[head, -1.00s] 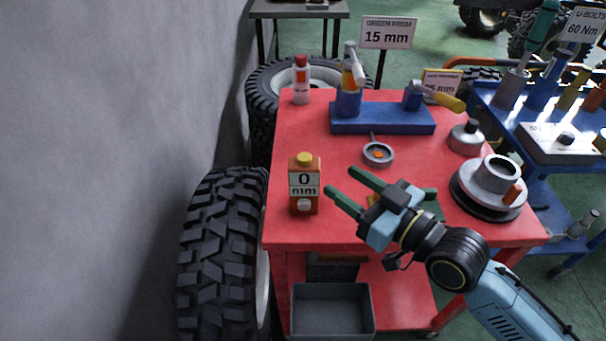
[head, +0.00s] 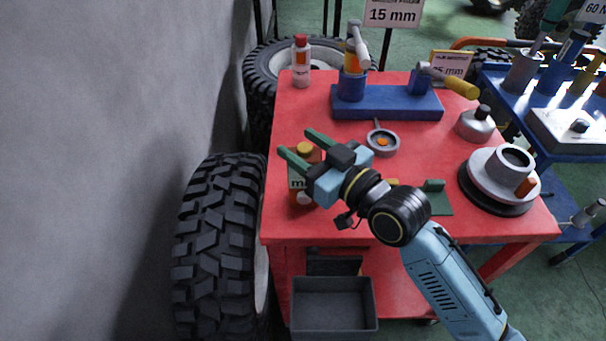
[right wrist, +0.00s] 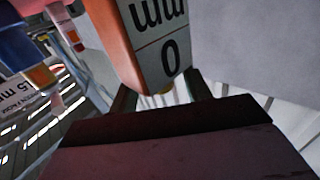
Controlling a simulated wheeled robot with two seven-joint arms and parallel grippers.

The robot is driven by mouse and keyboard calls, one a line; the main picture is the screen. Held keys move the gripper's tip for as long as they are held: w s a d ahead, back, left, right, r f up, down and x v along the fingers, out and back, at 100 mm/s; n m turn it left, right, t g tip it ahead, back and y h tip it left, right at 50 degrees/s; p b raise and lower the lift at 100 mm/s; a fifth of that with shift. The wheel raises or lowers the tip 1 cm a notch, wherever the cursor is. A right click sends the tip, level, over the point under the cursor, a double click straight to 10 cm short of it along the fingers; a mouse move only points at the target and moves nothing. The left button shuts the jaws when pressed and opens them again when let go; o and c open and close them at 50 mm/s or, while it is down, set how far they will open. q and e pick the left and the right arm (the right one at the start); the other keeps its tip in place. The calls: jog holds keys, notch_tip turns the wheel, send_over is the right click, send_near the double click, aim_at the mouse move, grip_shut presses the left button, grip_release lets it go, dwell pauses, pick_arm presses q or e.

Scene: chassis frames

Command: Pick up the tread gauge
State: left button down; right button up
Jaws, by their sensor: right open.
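The tread gauge (head: 297,184) is an upright orange box with a yellow knob on top and a white panel with black "mm" lettering. It stands at the left front of the red table top (head: 345,222). My right gripper (head: 302,147) is open and empty, at the gauge and partly covering its upper right side in the head view. In the right wrist view the gauge (right wrist: 150,40) shows upside down with "0 mm", close ahead of the fingers. I cannot tell whether they touch it. My left gripper is out of view.
A round dial (head: 382,142), a blue stand (head: 388,105), a white bottle (head: 301,65) and a grey hub (head: 502,172) are on the table. A green piece (head: 438,200) lies right of my arm. A grey bin (head: 333,302) is below; a tyre (head: 215,250) stands left.

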jog(key=shift+s, duration=0.1)
grip_shut()
